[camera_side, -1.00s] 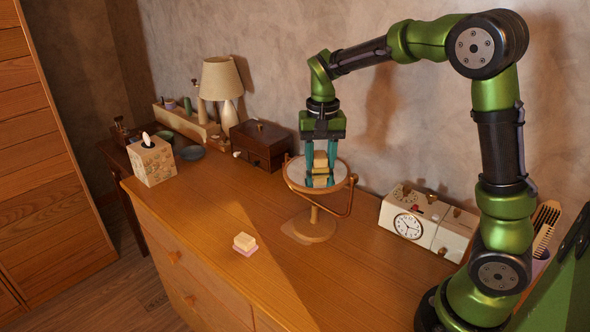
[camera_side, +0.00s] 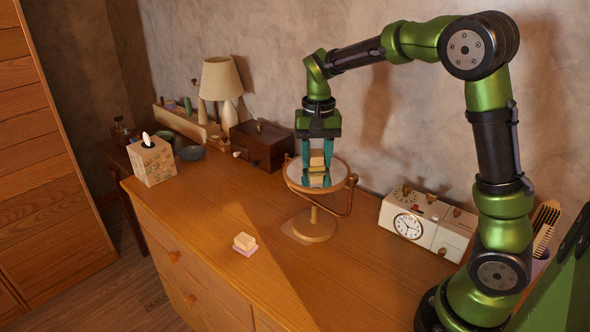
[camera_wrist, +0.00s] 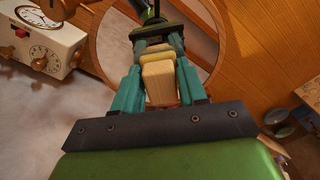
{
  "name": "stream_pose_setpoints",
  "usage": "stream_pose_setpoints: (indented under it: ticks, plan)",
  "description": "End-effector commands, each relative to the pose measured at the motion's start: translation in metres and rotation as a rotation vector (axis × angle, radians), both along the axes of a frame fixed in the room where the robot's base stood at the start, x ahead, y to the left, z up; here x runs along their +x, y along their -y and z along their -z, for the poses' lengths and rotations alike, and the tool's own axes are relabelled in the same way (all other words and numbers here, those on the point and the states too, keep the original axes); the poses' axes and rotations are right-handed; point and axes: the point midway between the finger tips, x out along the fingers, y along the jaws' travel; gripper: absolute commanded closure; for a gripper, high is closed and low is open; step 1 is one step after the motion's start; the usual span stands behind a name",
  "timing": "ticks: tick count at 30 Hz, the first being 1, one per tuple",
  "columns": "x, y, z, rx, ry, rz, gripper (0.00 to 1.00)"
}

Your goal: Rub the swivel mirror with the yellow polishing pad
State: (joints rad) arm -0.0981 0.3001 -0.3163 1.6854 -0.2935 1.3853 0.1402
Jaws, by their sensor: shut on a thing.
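The swivel mirror (camera_side: 341,173) is a round glass in a wooden frame on a round-footed stand, its face tilted upward. My gripper (camera_side: 316,163) points down over the glass and is shut on the yellow polishing pad (camera_side: 317,157), a pale block with a yellow layer. The pad also shows between the teal fingers in the wrist view (camera_wrist: 158,80), at the mirror face (camera_wrist: 112,38). The reflection of the pad and fingers meets them closely there. The pad looks to be at or very near the glass; I cannot tell for certain whether they touch.
A second pale block on a pinkish base (camera_side: 244,244) lies at the dresser's front. A white clock radio (camera_side: 427,222) stands right of the mirror, and a dark wooden box (camera_side: 262,143) behind left. A tissue box (camera_side: 152,161) and lamp (camera_side: 221,80) are farther left. The front middle is mostly clear.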

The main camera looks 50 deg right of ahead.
Motion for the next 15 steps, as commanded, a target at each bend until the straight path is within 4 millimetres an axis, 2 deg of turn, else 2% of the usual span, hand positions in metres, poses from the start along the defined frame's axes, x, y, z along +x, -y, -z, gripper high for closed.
stream_pose_setpoints:
  ticks: [8,10,12,15]
  plan:
    - [0.026,0.002,0.001,-0.001,-0.001,0.001,0.83]
    - [0.026,0.001,-0.006,0.0,0.001,0.0,0.83]
    - [0.026,0.001,-0.021,0.0,0.004,0.001,0.83]
    - [0.025,0.001,-0.028,0.001,0.002,0.001,0.83]
